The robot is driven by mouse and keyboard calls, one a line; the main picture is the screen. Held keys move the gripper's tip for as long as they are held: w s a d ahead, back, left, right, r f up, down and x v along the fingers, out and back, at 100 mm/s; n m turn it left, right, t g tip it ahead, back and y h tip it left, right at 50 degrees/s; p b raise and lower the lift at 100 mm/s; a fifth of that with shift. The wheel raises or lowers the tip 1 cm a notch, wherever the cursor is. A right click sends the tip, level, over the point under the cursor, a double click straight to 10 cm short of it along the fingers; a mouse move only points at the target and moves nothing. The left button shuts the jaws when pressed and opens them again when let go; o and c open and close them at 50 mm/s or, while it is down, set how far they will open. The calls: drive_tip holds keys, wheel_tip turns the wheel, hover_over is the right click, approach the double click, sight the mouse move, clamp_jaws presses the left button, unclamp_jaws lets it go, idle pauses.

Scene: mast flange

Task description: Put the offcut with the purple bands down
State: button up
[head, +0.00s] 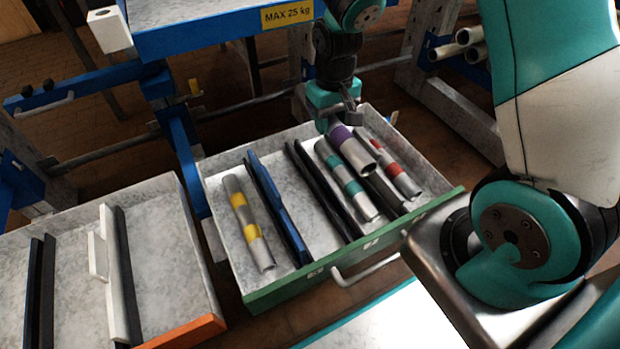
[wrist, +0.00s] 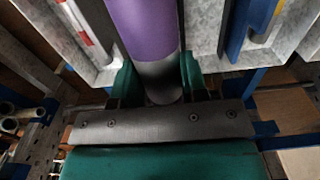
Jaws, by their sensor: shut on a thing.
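The offcut with the purple bands (head: 352,152) is a grey tube, held above the right half of the green-fronted drawer (head: 232,247). My gripper (head: 338,115) is shut on its far end. In the wrist view the purple-banded offcut (wrist: 145,30) runs between the two green fingers of my gripper (wrist: 158,78). In the head view it overlaps the space between a teal-banded offcut (head: 346,180) and a red-banded offcut (head: 397,168). I cannot tell how high it is above the drawer floor.
Dividers split the drawer: a blue one (head: 278,208) and black ones (head: 325,190). A yellow-banded offcut (head: 248,222) lies in the left compartment. An orange-fronted drawer (head: 185,333) stands open at left. A blue shelf edge (head: 205,33) is above the drawer's back.

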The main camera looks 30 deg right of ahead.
drive_tip(key=b, duration=0.6)
hover_over(299, 201)
drive_tip(key=b, duration=0.1)
wheel_tip(299, 201, down, 20)
drive_tip(key=b, duration=0.9)
drive_tip(key=shift+r, duration=0.25)
drive_tip(key=shift+f, duration=0.15)
drive_tip(key=o, duration=0.8)
drive_tip(key=shift+c, duration=0.2)
